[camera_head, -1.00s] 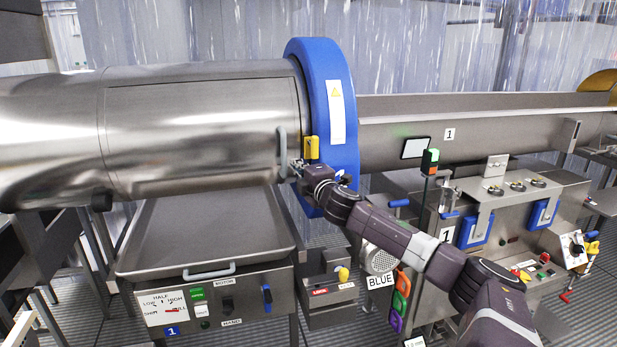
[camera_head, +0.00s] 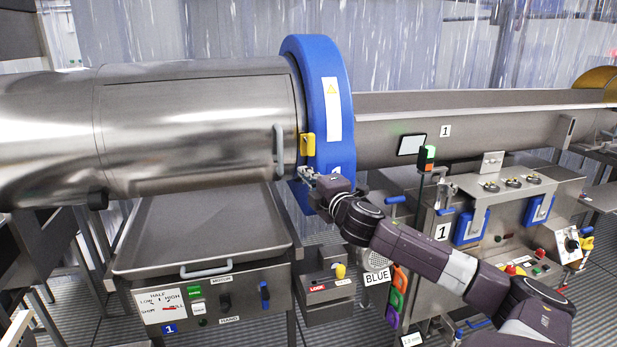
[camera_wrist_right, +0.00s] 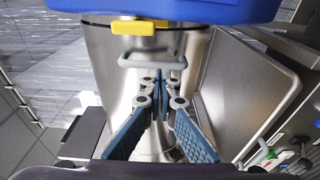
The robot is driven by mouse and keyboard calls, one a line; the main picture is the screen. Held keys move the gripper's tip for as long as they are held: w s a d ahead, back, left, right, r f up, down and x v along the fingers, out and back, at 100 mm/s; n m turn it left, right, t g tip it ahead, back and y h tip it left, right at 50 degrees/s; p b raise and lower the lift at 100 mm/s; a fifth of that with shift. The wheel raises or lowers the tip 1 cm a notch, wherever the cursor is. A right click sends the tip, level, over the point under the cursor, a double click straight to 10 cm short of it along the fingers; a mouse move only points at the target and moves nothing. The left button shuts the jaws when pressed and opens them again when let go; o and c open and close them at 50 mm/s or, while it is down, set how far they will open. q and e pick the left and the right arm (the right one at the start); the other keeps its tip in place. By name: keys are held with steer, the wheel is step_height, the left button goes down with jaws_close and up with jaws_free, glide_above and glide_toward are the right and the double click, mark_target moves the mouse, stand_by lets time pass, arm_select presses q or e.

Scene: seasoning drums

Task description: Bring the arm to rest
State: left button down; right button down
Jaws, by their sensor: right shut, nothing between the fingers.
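My right arm comes in from the lower right in the head view. Its gripper (camera_head: 304,173) is in front of the lower part of the blue ring (camera_head: 318,70) of the drum, just below the yellow latch (camera_head: 307,144). In the right wrist view the two fingers (camera_wrist_right: 160,82) meet at their tips, shut and empty. The drum handle (camera_head: 279,150) is to the left of the gripper in the head view. It also shows in the wrist view (camera_wrist_right: 152,63), beyond the fingertips, and a gap from them cannot be judged exactly. My left gripper is not in view.
The steel drum (camera_head: 190,125) fills the left. A tray table (camera_head: 200,235) with a control panel stands below it. A second machine with blue-handled panels (camera_head: 470,227) and a signal post (camera_head: 426,158) stand close to my right arm. Open floor shows little.

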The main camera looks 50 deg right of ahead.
steer(key=shift+v, duration=0.85)
